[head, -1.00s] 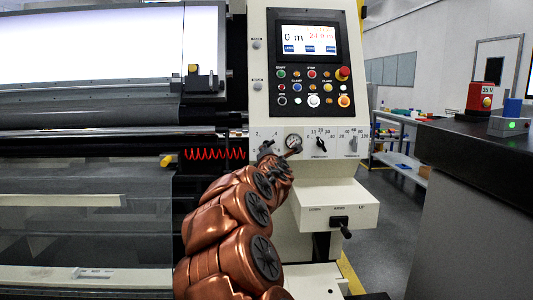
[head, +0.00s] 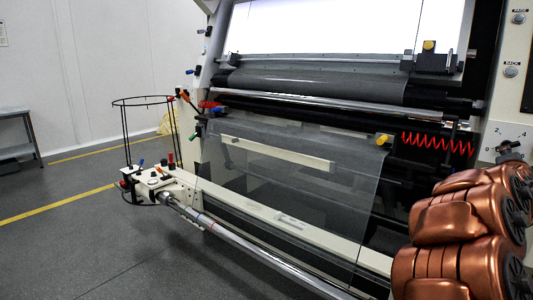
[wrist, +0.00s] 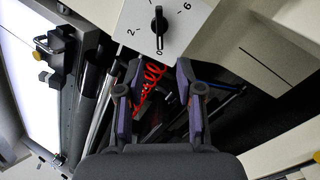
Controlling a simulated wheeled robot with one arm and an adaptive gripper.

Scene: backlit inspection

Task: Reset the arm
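My gripper (wrist: 157,108) shows in the wrist view with its two purple-padded fingers apart and nothing between them. It is open, in front of the inspection machine, just below a black rotary knob (wrist: 159,27) on a white numbered dial plate. I cannot tell whether it touches anything. In the head view my copper-coloured arm is at the lower right, and the gripper itself is out of that picture. The dial plate (head: 491,146) shows partly there, above my arm.
The inspection machine's lit panel (head: 330,30), rollers and clear sheet (head: 290,170) fill the middle. A red coiled cord (head: 437,144) hangs near my arm. A long metal bar (head: 240,240) runs along the low front. Open grey floor (head: 90,235) lies at the left.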

